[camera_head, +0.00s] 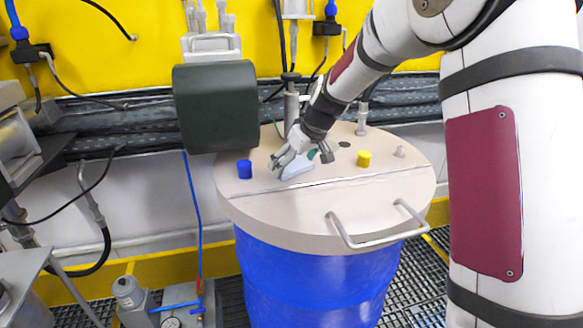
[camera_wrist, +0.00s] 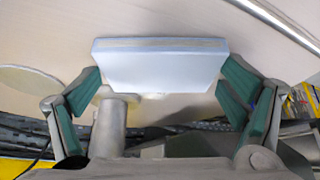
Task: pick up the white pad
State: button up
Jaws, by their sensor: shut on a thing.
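The white pad (camera_wrist: 160,64) is a pale, blocky piece with a tapered lower edge in the wrist view. My gripper (camera_wrist: 160,88) is shut on it, with a green-lined finger against each side. In the head view the white pad (camera_head: 297,166) is at my gripper (camera_head: 290,160), over the beige drum lid. Part of the pad is hidden by the fingers there. I cannot tell whether the pad touches the lid.
The lid (camera_head: 330,221) sits on a blue drum (camera_head: 315,285). A blue cap (camera_head: 244,169) and a yellow cap (camera_head: 364,158) stand on the lid. A dark motor housing (camera_head: 216,106) is behind left. A metal handle (camera_head: 378,238) is at the lid's front edge.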

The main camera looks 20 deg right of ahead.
aim_at(294, 166)
jog(key=shift+w+r, duration=0.1)
jog(key=shift+r, duration=0.45)
notch_tip(294, 166, up, 2)
jog(key=shift+r+b, duration=0.15)
jog(key=shift+b, duration=0.4)
jog(key=s, duration=0.5)
jog(key=s+r, duration=0.1)
jog(key=s, duration=0.4)
jog(key=s+b, duration=0.1)
jog(key=s, duration=0.4)
jog(key=shift+s+r, duration=0.3)
jog(key=shift+s, duration=0.25)
